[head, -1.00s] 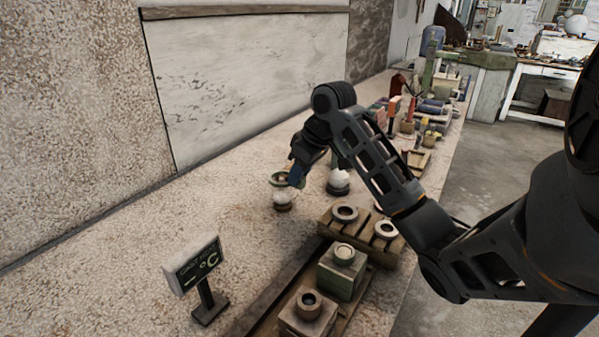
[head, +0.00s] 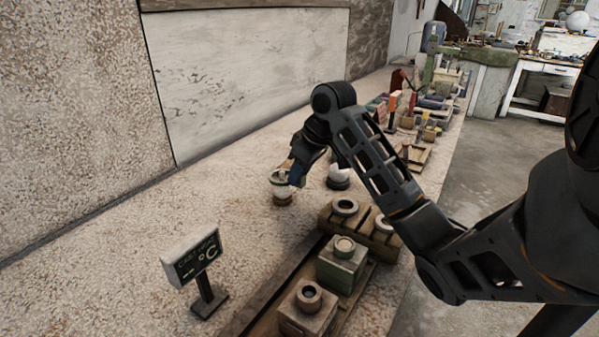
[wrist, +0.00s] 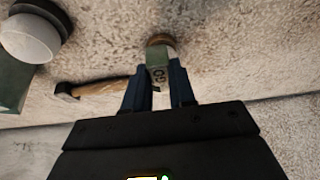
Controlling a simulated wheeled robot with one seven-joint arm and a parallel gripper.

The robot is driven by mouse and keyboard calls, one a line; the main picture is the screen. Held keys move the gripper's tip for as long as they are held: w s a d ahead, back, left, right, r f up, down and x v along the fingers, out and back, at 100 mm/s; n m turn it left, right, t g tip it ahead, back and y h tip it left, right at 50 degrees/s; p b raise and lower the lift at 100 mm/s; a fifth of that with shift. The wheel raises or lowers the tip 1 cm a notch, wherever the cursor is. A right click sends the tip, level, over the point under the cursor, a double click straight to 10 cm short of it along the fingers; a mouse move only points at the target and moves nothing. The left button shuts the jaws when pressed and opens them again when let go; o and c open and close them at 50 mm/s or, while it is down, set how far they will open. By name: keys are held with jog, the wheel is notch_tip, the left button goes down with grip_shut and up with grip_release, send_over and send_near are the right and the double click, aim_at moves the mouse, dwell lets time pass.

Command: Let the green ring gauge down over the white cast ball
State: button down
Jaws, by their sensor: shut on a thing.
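The white cast ball (head: 283,191) sits on a small brown base on the bench, in the middle of the head view. The green ring gauge (head: 279,176) is at the ball's upper part and looks lowered around it; whether it touches is too small to tell. My gripper (head: 297,176) is shut on the ring's green part marked "GO" (wrist: 158,74), which shows between the fingers in the wrist view (wrist: 157,68). The brown base (wrist: 160,40) shows just beyond it. The fingers and green part hide most of the ball there.
A second white ball on a dark base (head: 338,178) stands just right of my gripper; it also shows in the wrist view (wrist: 30,38). A hammer (wrist: 100,89) lies nearby. Wooden racks with rings and blocks (head: 343,262) and a sign (head: 194,257) stand in front. The bench at left is clear.

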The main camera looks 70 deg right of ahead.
aim_at(303, 186)
jog(key=shift+f+b, duration=1.75)
jog(key=shift+f, duration=0.9)
dwell(0.7)
jog(key=shift+a+f, duration=0.15)
jog(key=shift+f, duration=0.35)
dwell(0.8)
jog(key=shift+r+p, duration=4.9)
jog(key=shift+r, duration=0.95)
